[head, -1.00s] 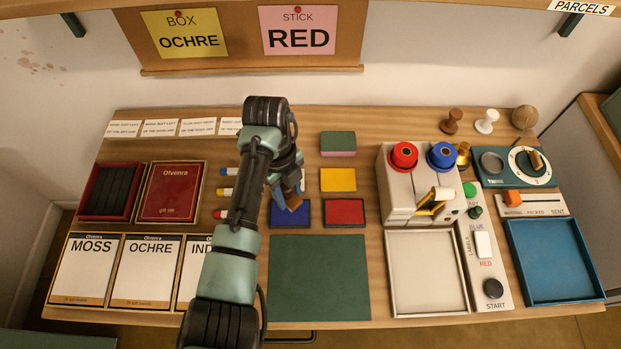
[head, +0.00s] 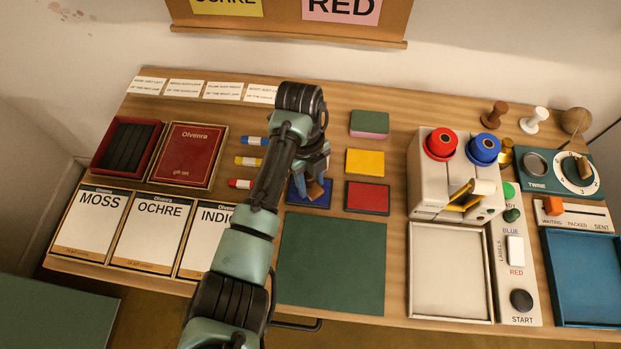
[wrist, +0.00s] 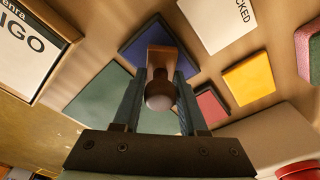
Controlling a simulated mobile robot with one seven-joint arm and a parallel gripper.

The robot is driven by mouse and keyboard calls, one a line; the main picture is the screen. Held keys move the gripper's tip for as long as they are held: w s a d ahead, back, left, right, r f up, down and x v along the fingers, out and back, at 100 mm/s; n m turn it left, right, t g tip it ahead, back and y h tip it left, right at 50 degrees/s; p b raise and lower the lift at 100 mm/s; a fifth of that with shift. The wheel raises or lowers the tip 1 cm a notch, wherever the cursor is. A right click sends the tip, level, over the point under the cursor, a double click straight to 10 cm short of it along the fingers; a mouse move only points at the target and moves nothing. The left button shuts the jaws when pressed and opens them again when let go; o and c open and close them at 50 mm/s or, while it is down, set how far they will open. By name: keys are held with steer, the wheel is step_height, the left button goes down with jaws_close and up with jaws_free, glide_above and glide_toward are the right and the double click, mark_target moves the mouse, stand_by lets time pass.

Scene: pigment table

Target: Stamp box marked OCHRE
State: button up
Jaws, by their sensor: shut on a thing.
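My gripper (head: 311,180) is over the blue ink pad (head: 294,199), in the middle of the table. It is shut on a brown stamp (head: 316,190). In the wrist view, the stamp's rounded knob (wrist: 160,96) is between the fingers, and its brown block (wrist: 162,58) is over the blue pad (wrist: 138,48). I cannot tell whether the block touches the pad. The box marked OCHRE (head: 153,238) lies at front left, white-topped, between the MOSS box (head: 92,228) and the INDIGO box (head: 203,243). My arm partly covers INDIGO in the head view.
A yellow pad (head: 365,161) and a red pad (head: 367,197) are close beside the blue one. A flat green mat (head: 331,265) lies in front. Markers (head: 248,161) are left of my arm. The label machine (head: 436,192) stands to the right.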

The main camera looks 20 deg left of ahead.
mark_target(311, 177)
steer(key=shift+f, duration=0.55)
stand_by(1.9)
steer(key=shift+r, duration=0.1)
step_height(311, 177, up, 7)
steer(key=p, duration=0.6)
stand_by(0.3)
